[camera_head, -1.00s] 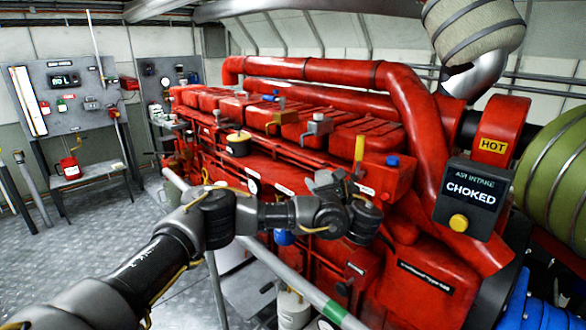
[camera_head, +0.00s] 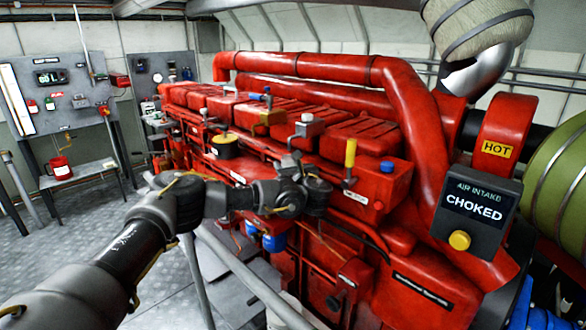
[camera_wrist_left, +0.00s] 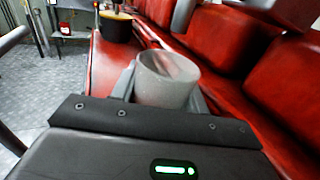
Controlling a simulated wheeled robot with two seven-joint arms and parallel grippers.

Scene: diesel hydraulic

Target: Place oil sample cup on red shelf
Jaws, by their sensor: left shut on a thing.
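The oil sample cup (camera_wrist_left: 165,82) is a pale grey, cloudy cup that stands nearly upright between the fingers of my left gripper (camera_wrist_left: 160,88) in the left wrist view. The gripper is shut on it. In the head view my left gripper (camera_head: 290,165) is in front of the red engine's side, and its wrist hides most of it; I cannot make out the cup there. A red ledge (camera_wrist_left: 112,62), likely the red shelf, runs along the engine beneath and beyond the cup in the wrist view. I cannot tell if the cup touches it. My right gripper is out of view.
A yellow-topped black pot (camera_head: 226,146) stands farther along the ledge; it also shows in the wrist view (camera_wrist_left: 116,24). A yellow-handled lever (camera_head: 350,160) rises right of my gripper. A grey rail (camera_head: 250,278) crosses below my arm. A small table (camera_head: 88,172) stands at left.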

